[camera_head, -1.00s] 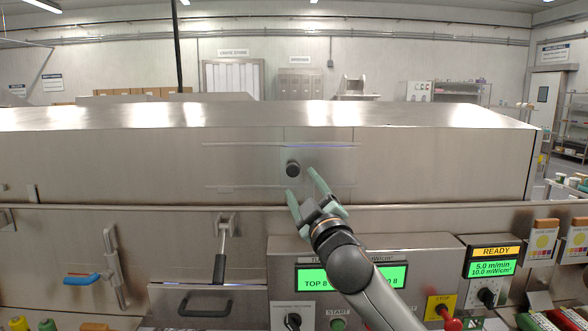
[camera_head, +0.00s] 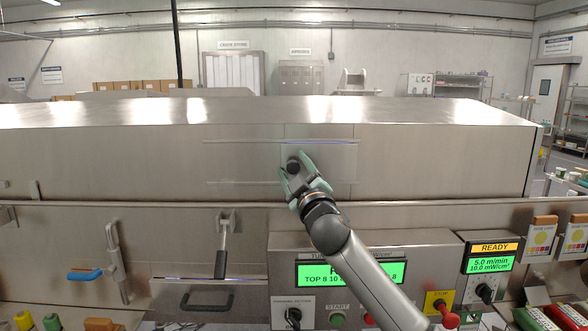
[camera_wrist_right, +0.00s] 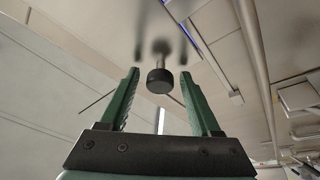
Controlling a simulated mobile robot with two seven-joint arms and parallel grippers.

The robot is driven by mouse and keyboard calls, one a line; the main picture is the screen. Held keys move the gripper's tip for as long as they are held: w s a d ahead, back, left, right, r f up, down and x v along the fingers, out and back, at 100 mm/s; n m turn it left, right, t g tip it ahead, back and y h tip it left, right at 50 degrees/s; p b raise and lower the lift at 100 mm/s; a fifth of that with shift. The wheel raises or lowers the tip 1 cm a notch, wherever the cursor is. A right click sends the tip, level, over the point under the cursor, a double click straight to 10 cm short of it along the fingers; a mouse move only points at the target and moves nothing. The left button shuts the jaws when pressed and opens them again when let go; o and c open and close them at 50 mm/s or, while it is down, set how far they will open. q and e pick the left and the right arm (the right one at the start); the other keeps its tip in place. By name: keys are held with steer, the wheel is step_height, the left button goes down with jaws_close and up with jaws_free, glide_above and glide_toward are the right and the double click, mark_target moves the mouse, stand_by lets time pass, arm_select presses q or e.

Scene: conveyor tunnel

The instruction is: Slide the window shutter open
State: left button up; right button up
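The window shutter (camera_head: 335,160) is a flat metal panel on the front of the long steel tunnel, between an upper and a lower rail. Its round black knob (camera_head: 293,166) sticks out near the panel's left side. My right gripper (camera_head: 294,162) is at the knob, one finger on each side of it. In the right wrist view the green fingers are apart and the knob (camera_wrist_right: 159,81) shows between them, with gaps on both sides. Part of the shutter is hidden by the gripper. My left gripper is not in view.
Below the shutter are a control panel with a green display (camera_head: 350,273), a red stop button (camera_head: 450,319) and a drawer handle (camera_head: 206,300). A lever (camera_head: 221,255) and a blue-handled valve (camera_head: 85,274) are to the left. The tunnel front beside the shutter is bare.

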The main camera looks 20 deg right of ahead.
jaws_close()
stand_by(1.2)
